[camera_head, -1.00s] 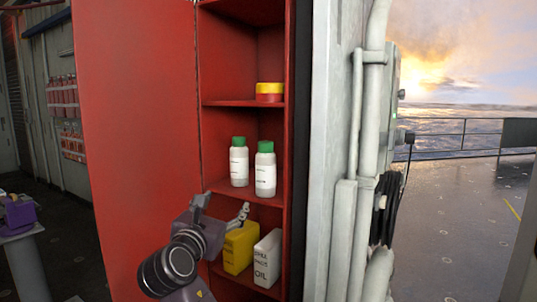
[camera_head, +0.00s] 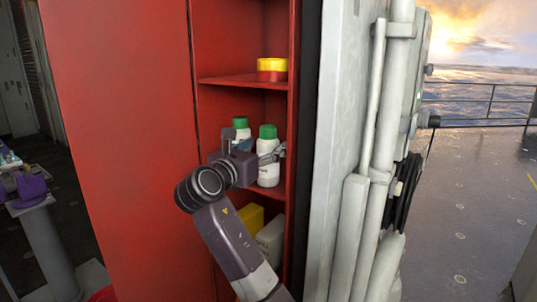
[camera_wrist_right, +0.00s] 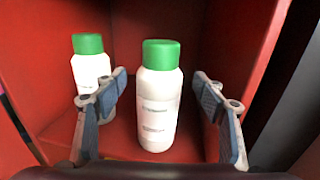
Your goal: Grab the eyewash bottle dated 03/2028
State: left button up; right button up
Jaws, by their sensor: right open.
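Two white bottles with green caps stand upright on the middle shelf of the red cabinet. The right bottle (camera_head: 268,170) also shows in the right wrist view (camera_wrist_right: 158,105), between my open fingers and apart from both. The left bottle (camera_head: 241,131) stands farther left, partly behind my gripper; in the right wrist view (camera_wrist_right: 90,68) it is partly behind the left finger. Their label print is too small to read, so I cannot tell which is dated 03/2028. My right gripper (camera_head: 252,152) is open and empty at the shelf's front. My left gripper is not in view.
The red cabinet (camera_head: 240,112) has a yellow and red round item (camera_head: 272,70) on the shelf above. A yellow container (camera_head: 251,216) and a white container (camera_head: 271,240) stand below. White pipes (camera_head: 372,120) run close to the cabinet's right.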

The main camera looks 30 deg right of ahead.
jog(key=x, duration=0.3)
jog(key=shift+p, duration=0.35)
jog(key=shift+a, duration=0.1)
jog(key=shift+c, duration=0.5)
jog(key=c, duration=1.5)
jog(key=shift+w+r, duration=0.1)
jog(key=shift+r, duration=0.05)
